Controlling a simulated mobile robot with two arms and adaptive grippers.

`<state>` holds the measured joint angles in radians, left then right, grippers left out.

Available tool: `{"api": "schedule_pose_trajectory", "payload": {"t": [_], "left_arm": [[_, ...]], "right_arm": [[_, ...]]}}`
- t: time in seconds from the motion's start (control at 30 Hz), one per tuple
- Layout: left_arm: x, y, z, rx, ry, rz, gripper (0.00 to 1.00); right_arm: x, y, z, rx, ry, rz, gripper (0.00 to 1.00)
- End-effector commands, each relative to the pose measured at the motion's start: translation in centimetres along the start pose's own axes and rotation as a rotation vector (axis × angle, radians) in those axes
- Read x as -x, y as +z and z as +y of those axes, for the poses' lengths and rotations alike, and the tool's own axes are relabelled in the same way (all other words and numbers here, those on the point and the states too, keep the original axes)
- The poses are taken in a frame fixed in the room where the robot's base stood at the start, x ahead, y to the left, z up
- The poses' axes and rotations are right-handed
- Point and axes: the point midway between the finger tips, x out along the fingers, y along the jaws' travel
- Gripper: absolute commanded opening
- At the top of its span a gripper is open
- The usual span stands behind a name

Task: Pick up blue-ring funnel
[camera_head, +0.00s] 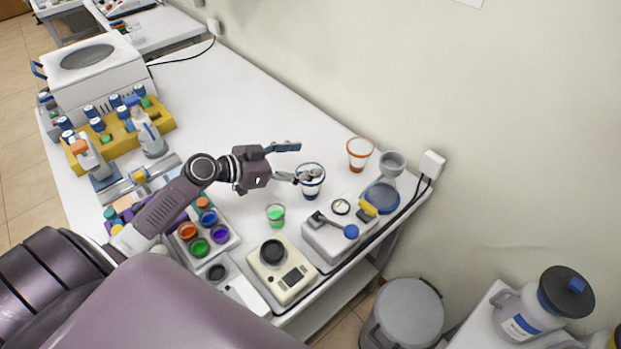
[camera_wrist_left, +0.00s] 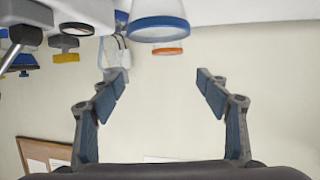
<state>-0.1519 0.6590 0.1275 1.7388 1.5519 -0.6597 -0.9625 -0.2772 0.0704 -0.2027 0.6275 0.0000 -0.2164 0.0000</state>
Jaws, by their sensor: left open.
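The blue-ring funnel (camera_head: 311,190) stands on the table near its back edge, a clear cup shape with a blue rim. My left gripper (camera_head: 297,162) is open, with one finger overlapping the funnel's rim in the head view. Whether it touches the rim I cannot tell. In the left wrist view the funnel's blue ring (camera_wrist_left: 158,33) shows at the top, above the open, empty fingers (camera_wrist_left: 165,86). The funnel is not between the fingertips there. My right gripper is not in view.
An orange-ring funnel (camera_head: 359,155) stands behind and to the right. A blue-based flask (camera_head: 382,196), a grey device (camera_head: 325,238), a small green cup (camera_head: 275,216) and a beige balance (camera_head: 283,272) stand nearby. The table's middle, left of the gripper, is clear.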

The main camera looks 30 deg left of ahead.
Motion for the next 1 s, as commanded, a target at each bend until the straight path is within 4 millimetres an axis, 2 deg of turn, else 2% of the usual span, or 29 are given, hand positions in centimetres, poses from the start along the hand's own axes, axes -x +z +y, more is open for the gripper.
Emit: {"api": "schedule_pose_trajectory", "payload": {"t": [0.03,0.2,0.3,0.43,0.57,0.7,1.0], "left_arm": [[-0.4,1.0,0.0,0.0,0.001,0.0,0.69],[-1.0,2.8,0.1,0.0,0.001,-0.001,0.69],[-1.4,3.9,0.1,0.0,0.001,-0.001,0.69],[-1.8,4.9,0.0,0.0,0.001,-0.001,0.69],[-2.0,5.3,0.0,0.0,0.0,0.0,0.69],[-2.9,5.2,0.0,0.002,0.0,0.001,0.69],[-5.4,5.1,0.1,0.003,0.0,0.001,0.69]], "right_arm": [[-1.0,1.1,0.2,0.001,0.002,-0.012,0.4],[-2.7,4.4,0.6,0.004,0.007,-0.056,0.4],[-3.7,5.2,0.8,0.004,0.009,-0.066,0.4],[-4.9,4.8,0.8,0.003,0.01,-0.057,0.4],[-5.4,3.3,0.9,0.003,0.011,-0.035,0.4],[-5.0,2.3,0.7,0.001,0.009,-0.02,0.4],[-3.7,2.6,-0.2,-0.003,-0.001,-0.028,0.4]]}}
